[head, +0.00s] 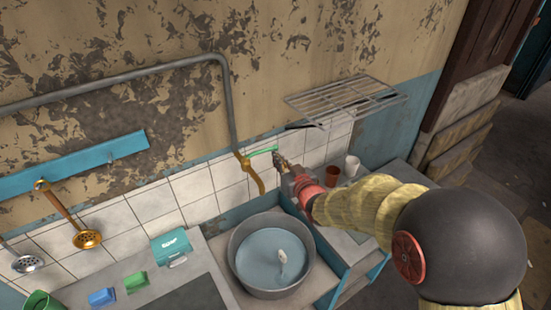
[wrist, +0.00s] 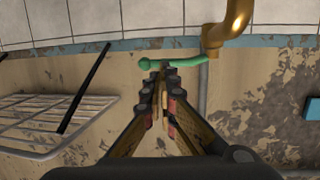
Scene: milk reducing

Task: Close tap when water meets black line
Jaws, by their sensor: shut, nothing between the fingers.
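In the wrist view the handle (wrist: 180,61) lies across the picture just beyond my fingertips, beside the brass spout (wrist: 238,27). My gripper (head: 278,157) is shut and empty, with its tips (wrist: 163,70) close to the handle; I cannot tell whether they touch it. The grey round basin (head: 236,232) stands below the tap and holds bluish water (head: 262,262). A white shape (head: 282,262) shows in the water. I cannot make out a black line.
A wire rack (head: 345,98) is on the wall right of the tap. A brown cup (head: 332,175) and a white cup (head: 352,165) stand behind my arm. A teal soap box (head: 171,246) and sponges (head: 102,298) are on the left counter. Ladles hang at left.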

